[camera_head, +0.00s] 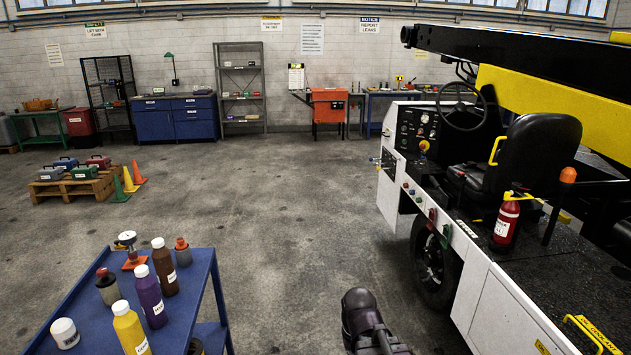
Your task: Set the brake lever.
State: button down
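The belt loader (487,275) stands at the right, with a white side, black deck, steering wheel (461,107) and black seat (540,150). Its dark control panel (414,130) carries small gauges and buttons. A small lever with a yellow and red knob (424,147) stands by the panel. A yellow bar (496,150) shows beside the seat. No label is readable at this size, so I cannot tell which one is the brake lever, or its position. A dark rounded part of my arm shows at the bottom centre, well short of the panel. My gripper's fingers are not visible.
A blue cart (203,268) with several bottles stands at lower left. A pallet (75,185) with toolboxes and cones (131,180) lies beyond. A red extinguisher (506,220) stands on the loader deck; a black wheel (433,265) is below. The middle floor is clear.

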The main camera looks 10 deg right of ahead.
aim_at(436, 184)
jog(key=z, duration=0.3)
jog(key=i, duration=1.5)
jog(key=z, duration=0.35)
jog(key=i, duration=1.95)
jog(key=z, duration=0.05)
